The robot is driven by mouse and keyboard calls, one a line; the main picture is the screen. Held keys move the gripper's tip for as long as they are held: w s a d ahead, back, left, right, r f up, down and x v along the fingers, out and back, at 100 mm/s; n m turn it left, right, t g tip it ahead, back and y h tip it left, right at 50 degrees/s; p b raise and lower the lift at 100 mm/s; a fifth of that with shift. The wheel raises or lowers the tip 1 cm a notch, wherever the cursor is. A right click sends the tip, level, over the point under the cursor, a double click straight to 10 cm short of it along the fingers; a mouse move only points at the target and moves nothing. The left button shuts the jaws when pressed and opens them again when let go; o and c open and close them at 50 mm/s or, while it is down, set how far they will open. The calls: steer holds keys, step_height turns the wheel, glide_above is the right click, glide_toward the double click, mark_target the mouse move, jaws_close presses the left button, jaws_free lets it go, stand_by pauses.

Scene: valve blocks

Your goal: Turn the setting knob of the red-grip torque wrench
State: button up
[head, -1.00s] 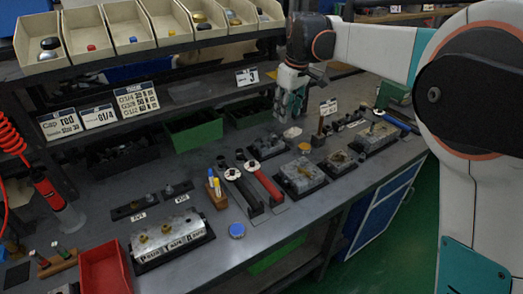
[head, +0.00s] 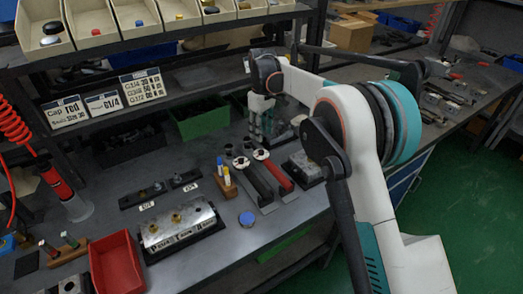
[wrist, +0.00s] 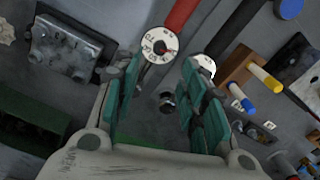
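The red-grip torque wrench (head: 277,174) lies on the bench, and its white numbered dial end (head: 261,154) points to the back. In the wrist view its red grip (wrist: 183,14) and round dial (wrist: 158,45) show at top centre. A black-grip wrench (head: 255,182) lies beside it on the left; its dial (wrist: 205,66) is partly hidden by a finger in the wrist view. My gripper (head: 262,137) points down just behind the dials. In the wrist view my gripper (wrist: 163,68) is open, with teal fingers apart and nothing held between them.
A small dark round piece (wrist: 167,102) stands on the bench, seen between the fingers. A metal block (wrist: 68,48) is close beside the red wrench. A wooden holder (head: 224,184) with yellow and blue sticks stands left of the wrenches. A green bin (head: 204,124) is behind.

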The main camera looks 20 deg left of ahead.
mark_target(261, 151)
step_height(261, 151, down, 9)
steer(key=shift+s+r+b, duration=0.1)
steer(key=shift+r+b, duration=0.05)
steer(key=shift+b, duration=1.1)
steer(key=shift+c, duration=0.6)
jaws_close()
